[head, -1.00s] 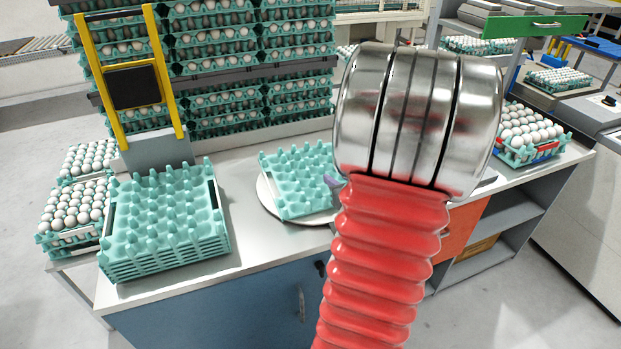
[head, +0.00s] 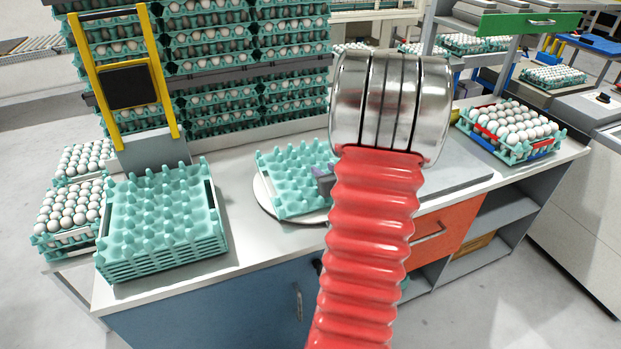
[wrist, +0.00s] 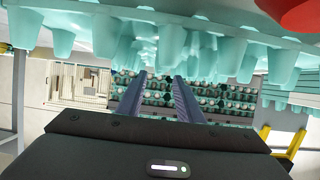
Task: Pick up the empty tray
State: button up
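An empty turquoise tray (head: 290,185) lies on a round white plate (head: 262,200) on the counter. My gripper (head: 325,181) is at the tray's right edge, mostly hidden behind my own arm in the head view. In the wrist view, the two dark fingers of my gripper (wrist: 160,80) are apart, with no tray wall clearly between them. The tray's cups (wrist: 190,42) fill the top of that view, close to the fingertips. I cannot tell whether the fingers touch the tray.
A stack of empty trays (head: 165,255) stands at the left of the counter (head: 240,262). Behind it is a yellow-framed stand (head: 165,80). Stacked egg trays (head: 290,90) rise at the back. A tray of eggs (head: 515,150) sits at the right end.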

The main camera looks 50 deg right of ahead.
aim_at(319, 167)
jog(key=shift+w+d+f, duration=0.2)
jog(key=shift+w+d, duration=0.05)
jog(key=shift+w, duration=0.2)
jog(key=shift+x, duration=2.65)
jog(key=shift+s, duration=0.1)
jog(key=shift+c, duration=0.4)
grip_shut()
